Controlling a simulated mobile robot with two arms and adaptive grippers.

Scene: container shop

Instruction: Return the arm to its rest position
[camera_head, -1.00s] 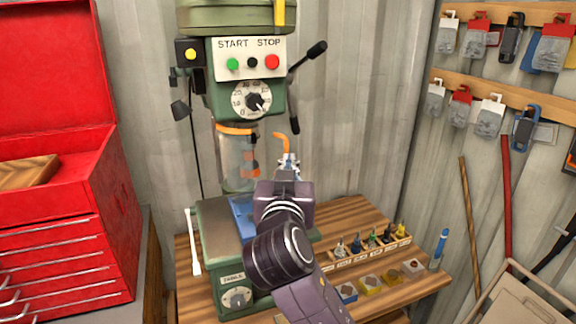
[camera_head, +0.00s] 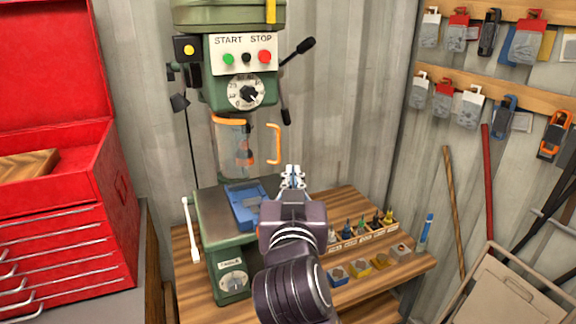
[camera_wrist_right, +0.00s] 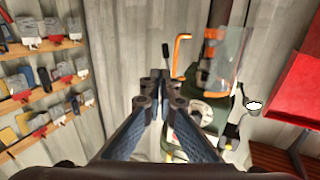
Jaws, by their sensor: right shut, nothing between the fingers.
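My right gripper (camera_head: 293,177) is in the middle of the head view, in front of the green drill press (camera_head: 243,80). Its fingers are shut and empty, and they point away toward the back wall. In the right wrist view the gripper (camera_wrist_right: 158,80) shows with its fingertips together. The orange handle (camera_head: 274,144) of the clear guard (camera_head: 235,149) is just beyond the fingertips, apart from them. The handle also shows in the right wrist view (camera_wrist_right: 181,54). My left gripper is not in view.
A blue vise (camera_head: 245,208) sits on the press table, left of my arm. The wooden workbench (camera_head: 390,282) holds a rack of bits (camera_head: 362,235) and small boxes. A red tool chest (camera_head: 60,250) stands at the left. Pegboard rails with packets (camera_head: 505,35) hang at the right.

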